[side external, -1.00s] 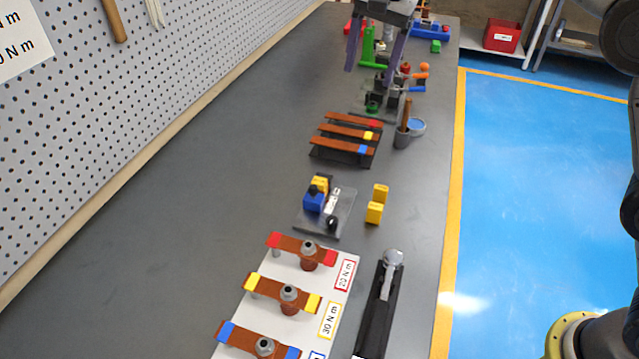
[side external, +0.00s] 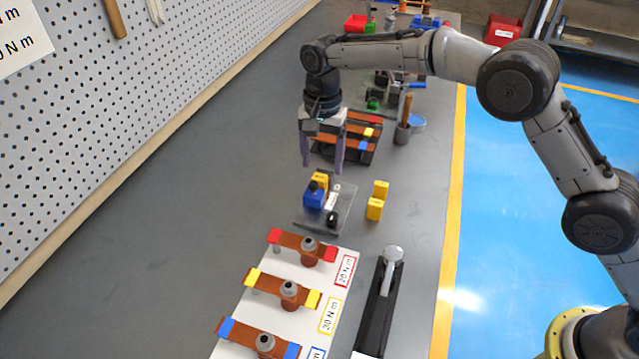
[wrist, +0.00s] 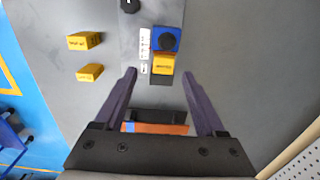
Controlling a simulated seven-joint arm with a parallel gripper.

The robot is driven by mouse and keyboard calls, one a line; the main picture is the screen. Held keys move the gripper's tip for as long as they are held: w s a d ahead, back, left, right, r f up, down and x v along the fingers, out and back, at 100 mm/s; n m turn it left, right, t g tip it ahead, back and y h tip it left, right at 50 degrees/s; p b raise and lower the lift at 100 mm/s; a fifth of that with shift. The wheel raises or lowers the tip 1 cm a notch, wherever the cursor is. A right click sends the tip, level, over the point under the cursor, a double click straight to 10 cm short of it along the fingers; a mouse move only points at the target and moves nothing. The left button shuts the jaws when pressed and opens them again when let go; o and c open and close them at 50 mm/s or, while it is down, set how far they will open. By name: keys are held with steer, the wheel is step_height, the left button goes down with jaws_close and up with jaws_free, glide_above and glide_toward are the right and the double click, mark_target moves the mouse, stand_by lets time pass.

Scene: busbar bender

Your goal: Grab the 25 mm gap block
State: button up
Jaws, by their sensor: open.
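Two loose yellow blocks stand on the bench, a larger one (side external: 375,209) nearer the camera and a smaller one (side external: 381,190) behind it. They show at the left in the wrist view, the larger (wrist: 83,40) above the smaller (wrist: 90,72). A third yellow block (wrist: 163,65) sits against a blue block (wrist: 167,40) on the grey plate (side external: 342,214). The lettering is too small to tell which is 25 mm. My gripper (side external: 323,168) is open and empty above the far end of the plate, left of the loose blocks. Its fingers (wrist: 159,71) point down.
A rack of copper bars with coloured ends (side external: 349,133) lies behind my gripper. A white board with bolted bars (side external: 262,289) and a black tray holding a wrench (side external: 378,305) are nearer the camera. A grey cup (side external: 402,134) stands at the right. The bench's left is clear.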

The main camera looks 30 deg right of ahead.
mark_target(319, 177)
steer(key=shift+w+a+f, duration=0.1)
steer(key=shift+a+f, duration=0.05)
steer(key=shift+f, duration=1.25)
steer(key=shift+a+f, duration=0.1)
steer(key=shift+f, duration=1.3)
jaws_close()
